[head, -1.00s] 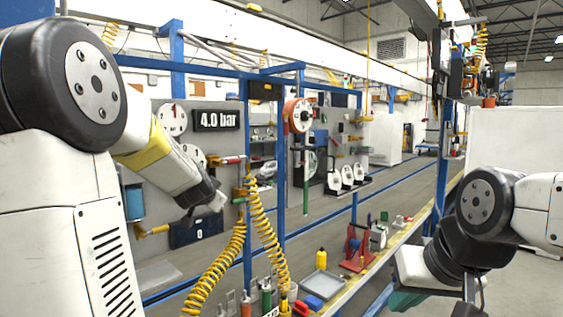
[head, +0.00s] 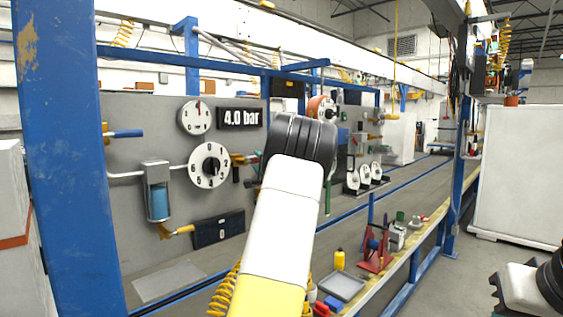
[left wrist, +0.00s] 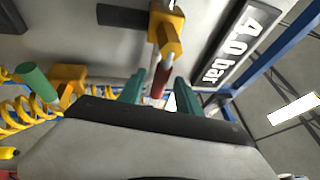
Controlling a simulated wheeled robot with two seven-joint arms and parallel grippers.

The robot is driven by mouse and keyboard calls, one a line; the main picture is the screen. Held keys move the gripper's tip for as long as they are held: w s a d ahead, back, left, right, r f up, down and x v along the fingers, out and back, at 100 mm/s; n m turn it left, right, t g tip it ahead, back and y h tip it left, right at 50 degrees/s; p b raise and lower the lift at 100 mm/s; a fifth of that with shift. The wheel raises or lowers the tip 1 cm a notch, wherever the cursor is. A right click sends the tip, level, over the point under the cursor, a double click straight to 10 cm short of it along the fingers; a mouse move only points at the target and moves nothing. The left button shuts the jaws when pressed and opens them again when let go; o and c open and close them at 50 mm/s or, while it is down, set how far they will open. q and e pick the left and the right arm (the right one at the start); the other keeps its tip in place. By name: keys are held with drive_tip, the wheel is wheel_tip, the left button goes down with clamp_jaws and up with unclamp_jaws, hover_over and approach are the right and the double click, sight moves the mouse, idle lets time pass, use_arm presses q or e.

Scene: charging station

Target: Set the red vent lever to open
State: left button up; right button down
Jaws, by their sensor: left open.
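The red vent lever (left wrist: 161,80) shows in the left wrist view, running from a yellow valve body (left wrist: 168,32) down toward my left gripper (left wrist: 158,92). The gripper's two teal fingers are apart, one on each side of the lever's end. I cannot tell whether either finger touches it. In the head view my left arm covers the lever and the gripper's fingers; part of the yellow valve (head: 240,159) shows beside the arm. My right gripper is out of view; only part of the right arm shows at the lower right.
A "4.0 bar" display (head: 240,118) and a round dial (head: 209,165) are on the grey panel. A blue-handled valve (head: 125,133) and a lower yellow valve (head: 178,231) stick out from it. A blue post (head: 68,150) stands at left. A green handle (left wrist: 35,80) shows nearby.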

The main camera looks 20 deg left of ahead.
use_arm(q)
drive_tip(key=shift+w+a+r, duration=0.1)
drive_tip(key=shift+w+a, duration=0.4)
drive_tip(key=shift+a, duration=0.05)
clamp_jaws()
idle(1.1)
